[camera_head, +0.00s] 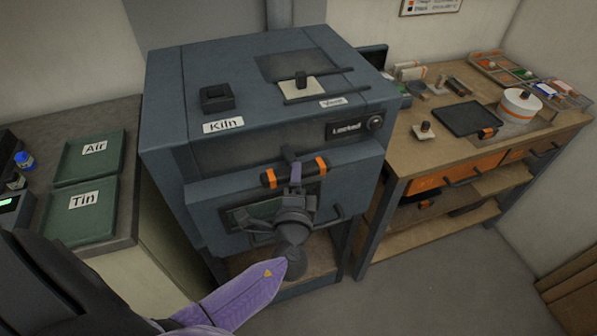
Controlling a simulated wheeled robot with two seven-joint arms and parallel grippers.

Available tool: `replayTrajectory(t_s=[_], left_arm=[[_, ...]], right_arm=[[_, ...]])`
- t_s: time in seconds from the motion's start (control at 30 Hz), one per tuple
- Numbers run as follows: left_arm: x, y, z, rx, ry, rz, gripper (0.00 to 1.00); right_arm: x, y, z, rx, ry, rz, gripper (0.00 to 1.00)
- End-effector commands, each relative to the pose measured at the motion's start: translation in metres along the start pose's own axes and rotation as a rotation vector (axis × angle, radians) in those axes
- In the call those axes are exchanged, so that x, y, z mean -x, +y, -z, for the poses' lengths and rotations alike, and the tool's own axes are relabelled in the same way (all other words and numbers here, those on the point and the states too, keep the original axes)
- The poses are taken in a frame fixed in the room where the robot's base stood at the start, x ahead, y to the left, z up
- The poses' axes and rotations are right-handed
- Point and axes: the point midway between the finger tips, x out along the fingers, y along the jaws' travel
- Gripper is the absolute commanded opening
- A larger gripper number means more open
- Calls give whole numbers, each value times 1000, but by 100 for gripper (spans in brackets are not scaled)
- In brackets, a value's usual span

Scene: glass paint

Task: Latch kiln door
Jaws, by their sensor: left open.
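The blue-grey kiln (170,125) stands in the middle of the view with a "Kiln" label on its top edge. Its front door (225,200) looks closed, or nearly so; I cannot tell whether it is flush. A dark handle bar with orange bands (268,180) crosses the upper part of the door. A small panel reading "Locked" (345,129) sits above the door at the right, beside a round knob. My left gripper (295,178) is open at the middle of the handle, with its fingers overlapping the bar; contact is unclear. My right gripper is out of view.
Green trays marked "Air" (113,150) and "Tin" (103,226) lie on the left counter. A wooden bench (400,158) on the right holds a black tray (466,118) and a white round container (519,106).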

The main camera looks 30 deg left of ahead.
Motion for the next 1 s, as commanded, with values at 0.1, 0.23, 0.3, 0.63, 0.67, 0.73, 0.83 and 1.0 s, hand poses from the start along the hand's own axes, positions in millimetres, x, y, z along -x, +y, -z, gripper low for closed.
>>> replayTrajectory(t_s=[0.1, 0.23, 0.3, 0.63, 0.67, 0.73, 0.83, 1.0], left_arm=[[-11, 0, 0, 0, 0, 0, 71], [-14, 0, 0, 1, 1, -2, 71], [-14, 1, 0, 1, 1, -2, 71], [-13, 1, 0, 1, 1, -3, 22], [-13, 1, 0, 1, 1, -3, 16], [-13, 1, 0, 1, 1, -3, 1], [-13, 1, 0, 1, 1, -3, 0], [-13, 1, 0, 1, 1, -3, 0]], right_arm=[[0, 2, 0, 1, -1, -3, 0], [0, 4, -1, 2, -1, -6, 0], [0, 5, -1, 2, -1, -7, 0], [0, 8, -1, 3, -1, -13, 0], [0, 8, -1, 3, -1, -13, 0], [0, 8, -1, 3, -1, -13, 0], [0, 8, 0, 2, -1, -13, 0], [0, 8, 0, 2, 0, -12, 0]])
